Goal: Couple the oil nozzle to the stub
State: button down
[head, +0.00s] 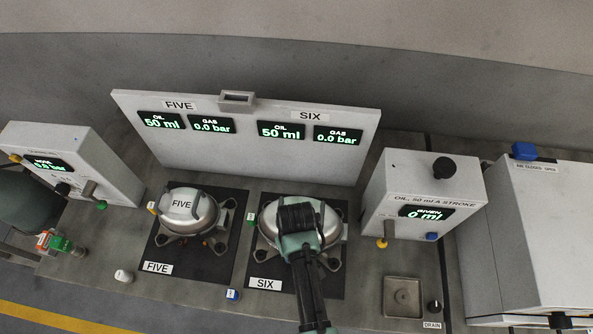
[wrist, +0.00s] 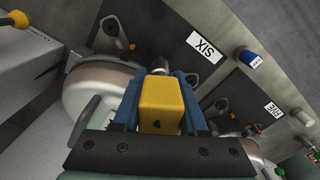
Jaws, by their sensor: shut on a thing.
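My gripper (wrist: 165,95) has blue fingers shut on a yellow block, the oil nozzle (wrist: 162,100). In the head view my gripper (head: 300,240) is over compressor six (head: 268,236) and hides the nozzle and much of the compressor. In the wrist view the silver dome of compressor six (wrist: 92,92) is to the left of the nozzle.
The oil box (head: 420,195) stands at right and reads 0 ml given. Compressor five (head: 188,213) sits on the left mat. A blue cap (head: 232,295) and white cap (head: 123,276) stand on the bench front. The display panel (head: 245,140) rises behind.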

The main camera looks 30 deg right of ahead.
jog(key=shift+f+b, duration=1.1)
jog(key=shift+f, duration=0.45)
jog(key=shift+c, duration=1.8)
grip_release()
notch_tip(320, 180, up, 13)
jog(key=shift+r+b, duration=0.1)
jog(key=shift+b, duration=0.9)
